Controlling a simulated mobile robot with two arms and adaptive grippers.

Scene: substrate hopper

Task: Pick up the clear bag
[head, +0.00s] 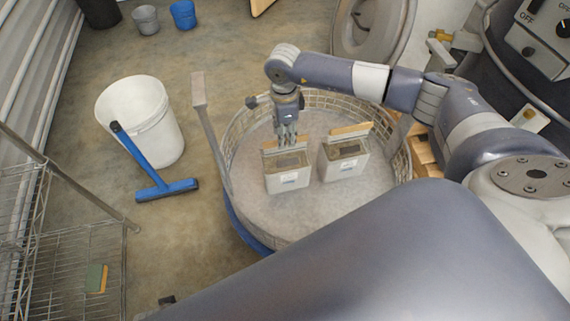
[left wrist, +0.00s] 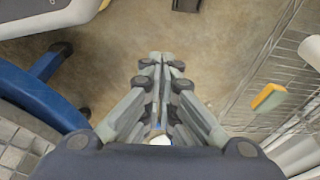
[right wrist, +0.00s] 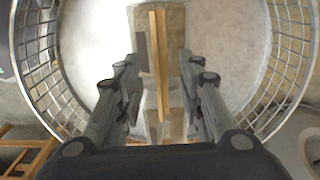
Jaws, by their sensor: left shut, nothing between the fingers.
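Two boxy clear bags with dark contents, white labels and tan top strips stand side by side in the round hopper (head: 240,212). My right gripper (head: 287,140) points down at the top of the left clear bag (head: 288,182); the right clear bag (head: 344,168) stands apart from it. In the right wrist view my right gripper (right wrist: 159,62) is open, with a tan strip (right wrist: 160,60) between its spread fingers. Contact with the strip cannot be told. My left gripper (left wrist: 160,58) is shut and empty above the floor, in the left wrist view only.
The hopper has a wire-mesh rim (head: 228,150). A white bucket (head: 142,120) and a blue squeegee (head: 150,170) are on the floor to the left. A wire rack (head: 75,265) with a green-and-yellow sponge (head: 96,279) stands at the lower left. Large machinery is at the right.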

